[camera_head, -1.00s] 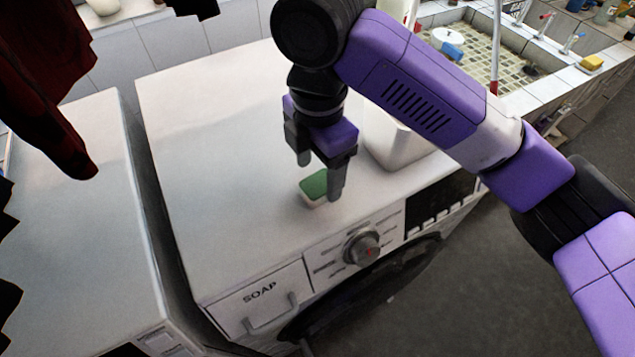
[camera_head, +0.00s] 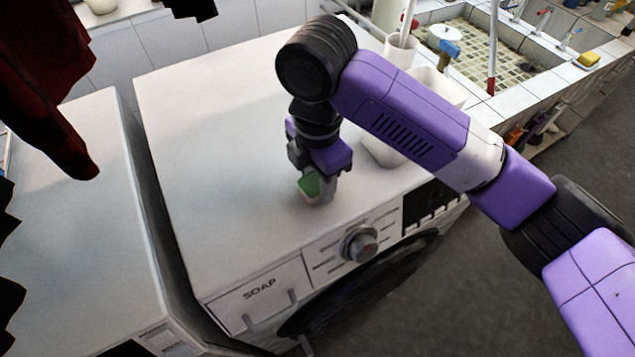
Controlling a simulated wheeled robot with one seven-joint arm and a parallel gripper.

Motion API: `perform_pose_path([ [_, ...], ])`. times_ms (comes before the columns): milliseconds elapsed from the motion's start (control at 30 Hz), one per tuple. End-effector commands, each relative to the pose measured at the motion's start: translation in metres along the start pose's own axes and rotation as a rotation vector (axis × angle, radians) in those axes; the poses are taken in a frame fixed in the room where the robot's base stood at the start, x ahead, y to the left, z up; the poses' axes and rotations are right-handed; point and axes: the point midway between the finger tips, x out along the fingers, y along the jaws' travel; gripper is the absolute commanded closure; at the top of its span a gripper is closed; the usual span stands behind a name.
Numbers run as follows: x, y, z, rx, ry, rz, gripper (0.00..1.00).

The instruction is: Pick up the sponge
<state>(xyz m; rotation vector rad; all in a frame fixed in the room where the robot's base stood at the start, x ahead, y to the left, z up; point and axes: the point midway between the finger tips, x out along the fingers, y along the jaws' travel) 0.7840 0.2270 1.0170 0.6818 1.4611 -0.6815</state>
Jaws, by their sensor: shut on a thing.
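The sponge (camera_head: 309,187) has a green top and a paler lower part. It is at the top of the washing machine (camera_head: 220,150), near the front edge above the control panel. My gripper (camera_head: 314,190) points down with its fingers around the sponge, shut on it. The fingers hide part of the sponge. I cannot tell whether its underside touches the machine top.
A white container (camera_head: 440,88) stands right of my gripper, partly behind my arm. A round knob (camera_head: 360,244) sits on the machine's front. The machine top's left side is clear.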

Motion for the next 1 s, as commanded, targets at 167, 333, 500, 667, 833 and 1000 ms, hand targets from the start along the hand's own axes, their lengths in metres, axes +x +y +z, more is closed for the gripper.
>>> perform_pose_path([
  [167,0.0,0.0,0.0,0.0,0.0,0.0,0.97],
  [333,-0.005,0.0,0.0,0.0,-0.001,0.001,0.97],
  [500,-0.022,0.001,0.0,0.0,-0.001,0.003,0.97],
  [667,-0.057,0.001,0.001,-0.001,-0.004,0.004,0.97],
  [833,-0.105,0.001,0.002,-0.001,-0.007,0.004,0.97],
  [1000,-0.148,0.001,0.001,0.0,-0.006,0.003,0.97],
])
